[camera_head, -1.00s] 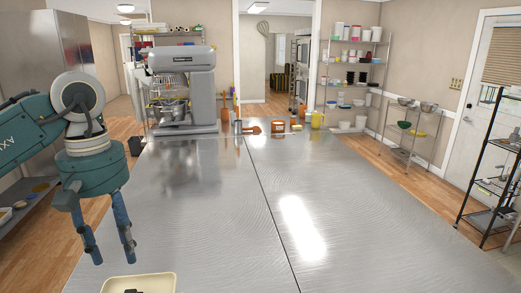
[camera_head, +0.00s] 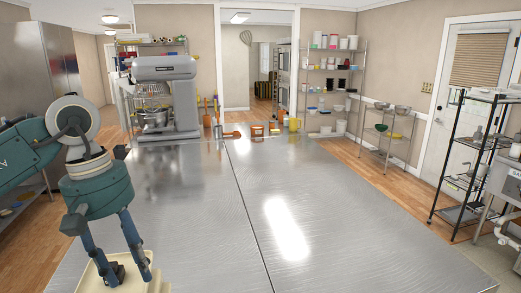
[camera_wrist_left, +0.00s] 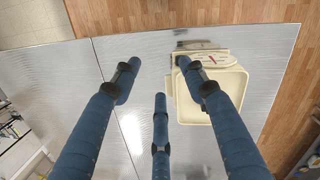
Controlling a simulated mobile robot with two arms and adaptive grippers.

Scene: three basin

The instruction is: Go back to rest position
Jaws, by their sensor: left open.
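My left gripper (camera_head: 130,270) hangs fingers down at the lower left of the head view. Its blue fingers are spread apart, with nothing between them. In the left wrist view the gripper (camera_wrist_left: 160,85) shows the same spread fingers. My right gripper is in neither view.
A long steel table (camera_head: 200,215) is mostly bare in the middle. A large mixer (camera_head: 167,95) stands at its far left end, beside orange containers (camera_head: 257,130) and a yellow jug (camera_head: 294,124). A black rack (camera_head: 470,165) stands at the right, with wooden floor between.

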